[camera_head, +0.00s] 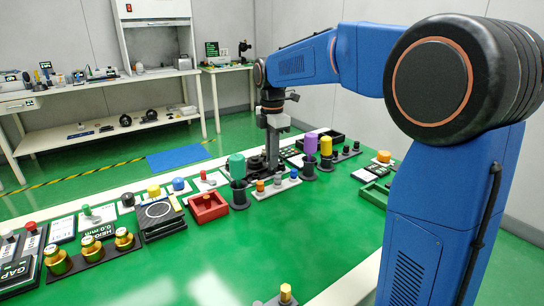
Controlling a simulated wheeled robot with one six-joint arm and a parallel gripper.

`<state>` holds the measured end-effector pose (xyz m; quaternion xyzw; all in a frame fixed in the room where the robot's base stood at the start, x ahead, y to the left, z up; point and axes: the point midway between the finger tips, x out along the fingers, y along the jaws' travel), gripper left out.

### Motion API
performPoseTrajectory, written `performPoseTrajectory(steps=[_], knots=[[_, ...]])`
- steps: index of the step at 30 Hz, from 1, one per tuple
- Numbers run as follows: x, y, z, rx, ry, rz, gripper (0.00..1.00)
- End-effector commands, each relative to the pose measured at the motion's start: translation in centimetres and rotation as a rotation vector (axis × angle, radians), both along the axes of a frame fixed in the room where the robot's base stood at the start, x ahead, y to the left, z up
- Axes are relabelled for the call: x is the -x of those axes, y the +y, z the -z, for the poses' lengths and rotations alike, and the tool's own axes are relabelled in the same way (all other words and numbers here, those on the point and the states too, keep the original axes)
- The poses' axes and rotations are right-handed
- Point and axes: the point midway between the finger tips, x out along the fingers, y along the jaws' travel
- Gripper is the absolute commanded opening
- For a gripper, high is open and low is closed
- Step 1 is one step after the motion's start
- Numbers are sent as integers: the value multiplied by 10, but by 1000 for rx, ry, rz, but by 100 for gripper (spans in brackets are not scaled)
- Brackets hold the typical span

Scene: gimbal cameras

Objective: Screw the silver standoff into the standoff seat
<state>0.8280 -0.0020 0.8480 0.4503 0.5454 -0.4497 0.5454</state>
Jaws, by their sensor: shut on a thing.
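A dark base or fixture (256,164) lies around and below the fingertips. I cannot clearly pick out the silver standoff or the standoff seat in this view.
A red tray (207,208) and a grey strip of small knobs (277,186) are closer.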

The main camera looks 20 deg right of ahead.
Motion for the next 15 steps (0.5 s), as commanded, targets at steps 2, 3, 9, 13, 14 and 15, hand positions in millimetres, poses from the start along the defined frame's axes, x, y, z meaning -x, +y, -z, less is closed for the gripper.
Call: performPoseTrajectory(steps=[2, 3, 9, 13, 14, 15], knots=[[0, 0, 0, 0, 1, 68, 0], [1, 0, 1, 0, 1, 97, 0], [1, 0, 1, 0, 1, 156, 0], [1, 0, 1, 0, 1, 155, 0], [1, 0, 1, 0, 1, 154, 0], [1, 0, 1, 0, 1, 154, 0]])
